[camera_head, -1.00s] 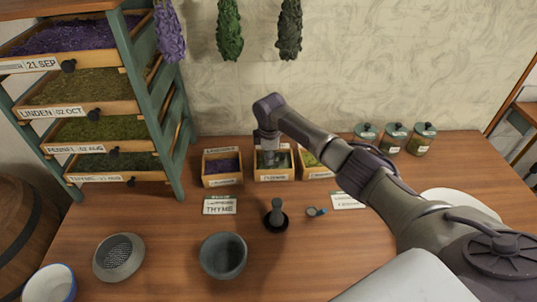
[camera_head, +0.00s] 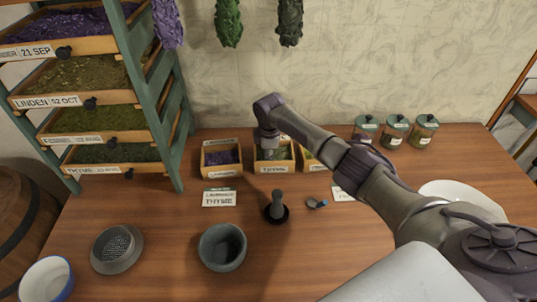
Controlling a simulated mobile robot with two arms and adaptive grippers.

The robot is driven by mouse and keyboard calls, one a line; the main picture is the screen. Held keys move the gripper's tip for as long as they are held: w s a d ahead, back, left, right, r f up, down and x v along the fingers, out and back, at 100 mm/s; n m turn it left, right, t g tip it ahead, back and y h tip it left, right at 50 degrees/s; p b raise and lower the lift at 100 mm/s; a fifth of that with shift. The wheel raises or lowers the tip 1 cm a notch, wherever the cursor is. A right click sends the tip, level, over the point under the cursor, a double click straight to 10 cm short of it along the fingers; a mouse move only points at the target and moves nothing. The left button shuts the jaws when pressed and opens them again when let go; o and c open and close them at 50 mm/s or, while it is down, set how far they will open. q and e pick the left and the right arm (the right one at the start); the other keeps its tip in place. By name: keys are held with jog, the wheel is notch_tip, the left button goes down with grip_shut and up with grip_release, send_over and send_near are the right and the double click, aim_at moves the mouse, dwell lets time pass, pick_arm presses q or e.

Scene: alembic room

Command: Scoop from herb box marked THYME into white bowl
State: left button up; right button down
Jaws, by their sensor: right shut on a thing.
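The middle wooden herb box (camera_head: 274,169) at the back of the table has a front label that seems to read THYME and holds green herb. My right gripper (camera_head: 269,152) points straight down at this box, its fingertips at or inside the box opening. It is shut on a thin tool, probably a scoop, mostly hidden by the gripper and box. The white bowl (camera_head: 47,280) with a blue rim stands at the lower left table edge, partly cut off by the frame. My left gripper is not in view.
A lavender box (camera_head: 221,160) stands left, another box (camera_head: 312,161) right, partly behind my arm. A drawer rack (camera_head: 165,120) stands left, jars (camera_head: 395,131) back right.

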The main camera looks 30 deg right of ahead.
jog(key=shift+a, duration=0.15)
dwell(0.3)
jog(key=shift+w+a+b, duration=0.2)
jog(key=shift+w+a, duration=0.1)
jog(key=shift+a, duration=0.2)
jog(key=shift+w+a+b, duration=0.2)
jog(key=shift+w+a, duration=0.05)
jog(key=shift+a, duration=0.2)
jog(key=shift+r, duration=0.1)
notch_tip(320, 180, up, 8)
jog(key=p, duration=0.8)
